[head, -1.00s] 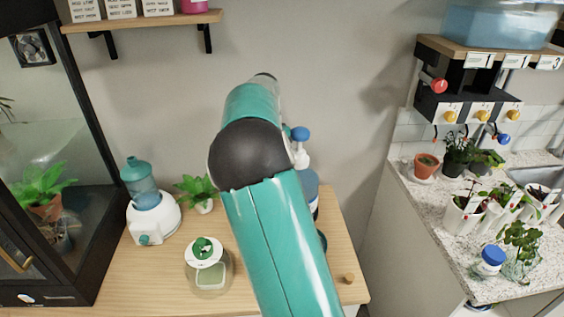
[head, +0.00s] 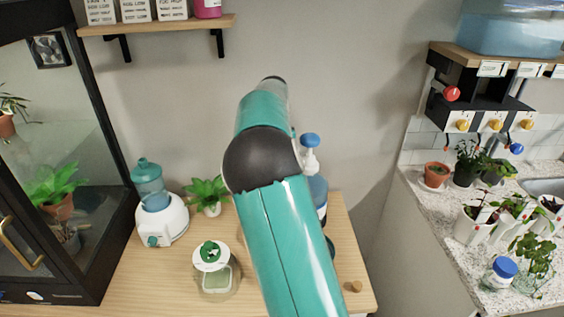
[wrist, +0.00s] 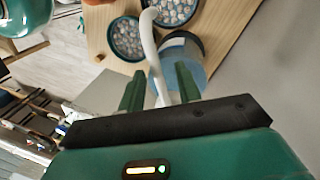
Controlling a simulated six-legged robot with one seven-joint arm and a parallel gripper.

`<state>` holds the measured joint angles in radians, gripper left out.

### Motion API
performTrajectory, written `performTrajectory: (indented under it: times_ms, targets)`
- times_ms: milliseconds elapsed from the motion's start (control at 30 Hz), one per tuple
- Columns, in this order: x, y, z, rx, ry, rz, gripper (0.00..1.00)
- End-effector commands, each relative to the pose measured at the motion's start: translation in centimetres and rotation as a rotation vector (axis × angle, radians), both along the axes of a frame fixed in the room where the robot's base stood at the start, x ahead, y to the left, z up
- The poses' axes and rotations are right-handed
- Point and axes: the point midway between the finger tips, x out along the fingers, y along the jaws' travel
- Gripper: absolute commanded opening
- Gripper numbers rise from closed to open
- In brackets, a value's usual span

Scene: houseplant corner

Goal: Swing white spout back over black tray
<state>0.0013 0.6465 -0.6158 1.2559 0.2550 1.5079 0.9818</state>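The white spout (wrist: 151,45) is a curved tube in the wrist view, on a blue bottle (wrist: 190,62). In the head view the bottle (head: 318,192), with its white pump and blue knob (head: 310,140), stands partly behind my arm. My gripper (wrist: 160,82) has two green fingers standing apart, with the spout between them. I see gaps beside it and no clear grip. Two dark round trays of pebbles lie beyond, one at left (wrist: 113,45) and one at top (wrist: 193,18). The spout's far end shows near the space between them.
The wooden table also holds a white-based humidifier (head: 165,222), a small plant (head: 207,192) and a lidded jar (head: 213,275). A glass cabinet (head: 75,130) stands at left. A shelf (head: 160,25) hangs above. A counter with pots (head: 445,220) is at right.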

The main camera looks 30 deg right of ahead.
Motion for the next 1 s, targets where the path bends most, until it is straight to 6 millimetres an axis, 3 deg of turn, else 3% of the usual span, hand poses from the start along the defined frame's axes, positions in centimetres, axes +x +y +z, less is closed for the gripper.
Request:
performTrajectory:
  times_ms: [367, 1000]
  targets:
    - [0.1, 0.0, 0.5, 0.000, 0.002, 0.001, 0.34]
    - [2.3, -0.1, 11.8, -0.002, 0.000, 0.001, 0.34]
